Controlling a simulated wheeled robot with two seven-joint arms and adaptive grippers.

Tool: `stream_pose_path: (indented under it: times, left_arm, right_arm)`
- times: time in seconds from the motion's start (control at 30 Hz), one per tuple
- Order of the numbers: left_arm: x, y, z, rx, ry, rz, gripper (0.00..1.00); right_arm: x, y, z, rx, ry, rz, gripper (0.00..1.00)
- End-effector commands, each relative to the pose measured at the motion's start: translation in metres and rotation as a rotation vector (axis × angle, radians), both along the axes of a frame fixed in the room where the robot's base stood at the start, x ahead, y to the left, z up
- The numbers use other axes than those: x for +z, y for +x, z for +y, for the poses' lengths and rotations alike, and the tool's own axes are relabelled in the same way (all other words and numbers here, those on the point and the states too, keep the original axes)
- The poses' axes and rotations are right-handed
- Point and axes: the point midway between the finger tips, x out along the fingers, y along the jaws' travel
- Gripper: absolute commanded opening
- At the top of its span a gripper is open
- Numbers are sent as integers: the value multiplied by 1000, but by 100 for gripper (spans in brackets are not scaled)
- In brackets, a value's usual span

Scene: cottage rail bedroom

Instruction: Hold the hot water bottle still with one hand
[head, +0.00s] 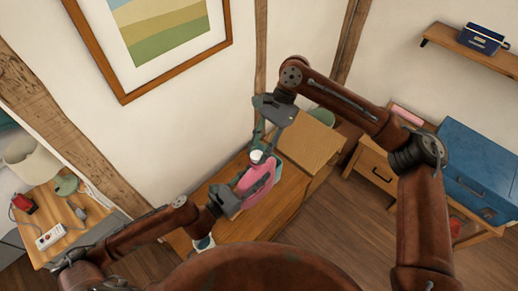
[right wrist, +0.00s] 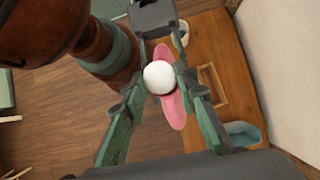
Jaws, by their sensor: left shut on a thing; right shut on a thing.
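A pink hot water bottle (head: 260,185) is held up over a wooden cabinet in the head view. It also shows in the right wrist view (right wrist: 173,108), behind its white cap (right wrist: 159,77). My left gripper (head: 238,190) comes in from the lower left and is shut on the bottle's body. My right gripper (head: 264,150) comes down from above and is shut at the white cap. In the right wrist view the fingers of my right gripper (right wrist: 160,80) stand on both sides of the cap. The left fingertips are partly hidden by the bottle.
The wooden cabinet (head: 235,228) stands against the wall below the bottle. A small white and blue item (head: 203,243) is on its near part. At left, a bedside table (head: 38,248) carries a power strip (head: 50,237). A blue case (head: 478,165) is on a desk at right.

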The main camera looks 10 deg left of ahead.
Motion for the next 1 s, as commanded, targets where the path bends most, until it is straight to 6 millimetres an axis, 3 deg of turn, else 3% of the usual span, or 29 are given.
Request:
stream_pose_path:
  times: [0.23,0.7,1.0]
  left_arm:
    - [2,0,-1,-2,-2,-4,0]
    - [3,0,-1,-3,-2,-5,0]
    - [3,-1,-2,-5,-2,-6,0]
  right_arm:
    - [-2,0,-1,-46,-1,-5,17]
    - [0,-5,-1,-589,-1,-30,17]
    - [-1,-9,0,-795,1,-29,17]
